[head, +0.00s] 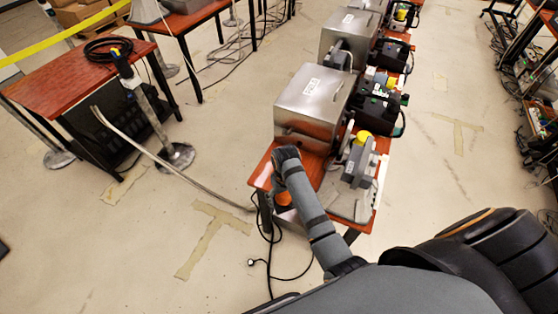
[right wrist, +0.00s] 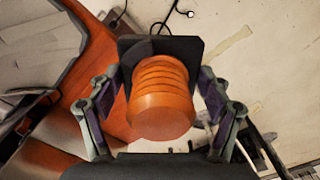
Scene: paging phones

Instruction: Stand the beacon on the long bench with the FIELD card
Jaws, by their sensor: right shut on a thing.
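The beacon (right wrist: 160,108) is an orange ribbed cylinder against a dark square plate, filling the middle of the right wrist view. My right gripper (right wrist: 160,92) is shut on it, a finger on each side. In the head view, a bit of the orange beacon (head: 283,198) shows beside my right arm, at the near left edge of the long bench (head: 260,176). I cannot tell whether it touches the bench. A white card (head: 312,87) lies on the nearest metal box; its lettering is too small to read surely. My left gripper is out of view.
Metal boxes (head: 305,110) and dark devices (head: 378,104) crowd the bench. A grey device with a yellow knob (head: 358,158) stands at its near end. Cables (head: 268,262) lie on the floor. A red table (head: 80,80) and a post (head: 140,95) stand left.

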